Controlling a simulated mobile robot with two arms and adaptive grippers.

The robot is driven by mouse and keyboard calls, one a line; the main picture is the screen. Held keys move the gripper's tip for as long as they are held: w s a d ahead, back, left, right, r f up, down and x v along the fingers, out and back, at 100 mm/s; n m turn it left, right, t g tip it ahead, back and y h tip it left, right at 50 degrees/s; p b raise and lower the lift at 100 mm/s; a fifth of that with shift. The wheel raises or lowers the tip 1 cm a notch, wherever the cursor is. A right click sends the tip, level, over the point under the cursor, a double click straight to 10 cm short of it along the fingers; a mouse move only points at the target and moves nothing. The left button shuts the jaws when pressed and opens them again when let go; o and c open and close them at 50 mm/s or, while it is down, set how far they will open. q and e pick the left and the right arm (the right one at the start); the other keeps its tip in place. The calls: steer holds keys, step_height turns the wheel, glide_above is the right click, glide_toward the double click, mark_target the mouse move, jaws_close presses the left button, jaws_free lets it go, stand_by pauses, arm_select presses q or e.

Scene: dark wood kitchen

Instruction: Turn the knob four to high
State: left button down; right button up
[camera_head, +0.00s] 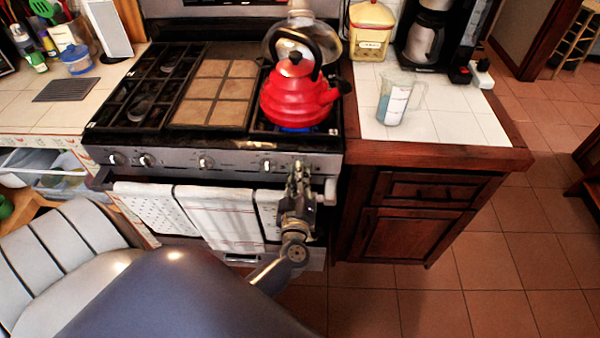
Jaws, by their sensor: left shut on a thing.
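The stove's front panel (236,163) carries several round silver knobs, among them the far-left knob (116,158), a middle knob (205,162) and a right-hand knob (267,166). My left gripper (298,169) points up at the panel's right end, just right of that right-hand knob. It is shut at the panel, and its fingers hide what they hold, apparently a stove knob. My right gripper is not in view.
Towels (222,215) hang from the oven handle below the panel. A tiled counter (450,125) with a measuring cup (397,98) and coffee maker (428,35) is right of the stove. The tiled floor (500,270) at the right is clear.

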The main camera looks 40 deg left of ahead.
arm_select(q)
steer(key=shift+f+n, duration=0.15)
steer(key=shift+n, duration=0.35)
steer(key=c, duration=1.7)
jaws_free()
steer(key=v, duration=1.2)
